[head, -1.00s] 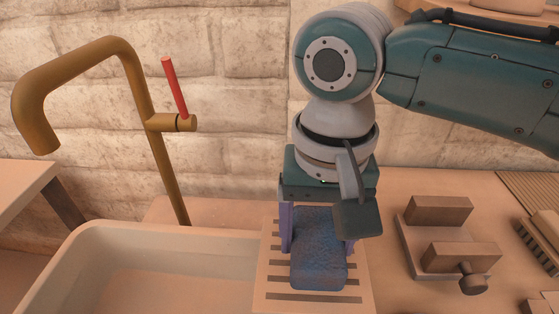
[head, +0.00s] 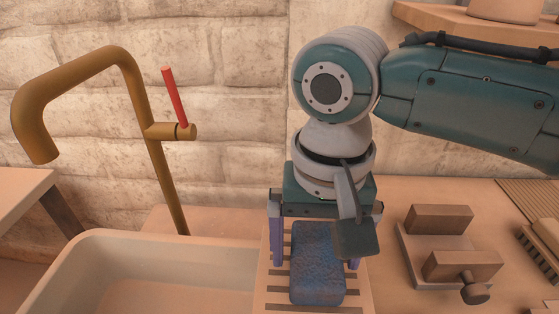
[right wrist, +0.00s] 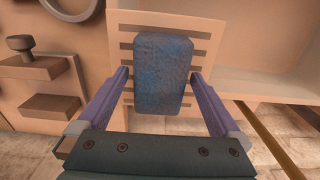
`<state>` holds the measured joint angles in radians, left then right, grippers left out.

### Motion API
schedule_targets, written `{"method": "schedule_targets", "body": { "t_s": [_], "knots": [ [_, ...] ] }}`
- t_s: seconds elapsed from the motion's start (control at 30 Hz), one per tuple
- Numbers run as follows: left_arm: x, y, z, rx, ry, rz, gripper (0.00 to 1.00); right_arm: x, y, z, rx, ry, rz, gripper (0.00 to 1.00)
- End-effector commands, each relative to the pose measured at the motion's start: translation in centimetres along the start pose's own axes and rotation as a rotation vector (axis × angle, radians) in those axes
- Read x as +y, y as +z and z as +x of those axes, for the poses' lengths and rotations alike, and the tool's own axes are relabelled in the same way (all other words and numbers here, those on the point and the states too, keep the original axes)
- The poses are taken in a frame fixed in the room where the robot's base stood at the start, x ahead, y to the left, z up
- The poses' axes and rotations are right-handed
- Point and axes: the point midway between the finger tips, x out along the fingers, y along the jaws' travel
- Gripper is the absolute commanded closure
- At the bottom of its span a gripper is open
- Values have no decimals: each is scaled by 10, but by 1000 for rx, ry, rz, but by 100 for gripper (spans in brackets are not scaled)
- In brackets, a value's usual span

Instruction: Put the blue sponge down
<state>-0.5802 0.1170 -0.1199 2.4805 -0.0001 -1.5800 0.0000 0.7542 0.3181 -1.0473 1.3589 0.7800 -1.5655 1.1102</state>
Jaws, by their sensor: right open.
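The blue sponge (head: 317,264) lies on the slatted rack (head: 276,297) beside the sink; it also shows in the right wrist view (right wrist: 162,74) on the slatted board (right wrist: 208,35). My right gripper (head: 316,256) is open, with its purple fingers on either side of the sponge. In the right wrist view my right gripper (right wrist: 160,88) shows a gap between each finger and the sponge. My left gripper is in neither view.
A pale sink (head: 105,245) is left of the rack, with a brass tap (head: 150,130) and its red lever (head: 174,97) behind it. A press-like wooden fixture with a knob (head: 462,265) stands to the right. A brush (head: 542,238) lies at the far right edge.

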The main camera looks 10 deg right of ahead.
Motion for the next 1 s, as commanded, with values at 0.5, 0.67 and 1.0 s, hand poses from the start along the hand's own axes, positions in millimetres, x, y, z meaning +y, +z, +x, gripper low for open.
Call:
{"method": "schedule_targets", "body": {
  "t_s": [0.5, 0.67, 1.0],
  "knots": [
    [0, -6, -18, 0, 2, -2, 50, -1, -1, -102, 2, -4, 0, 0],
    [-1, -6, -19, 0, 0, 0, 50, -1, 0, -118, 0, -2, 0, 0],
    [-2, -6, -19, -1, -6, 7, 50, -15, 29, -95, -9, -100, -131, 0]
  ]
}}
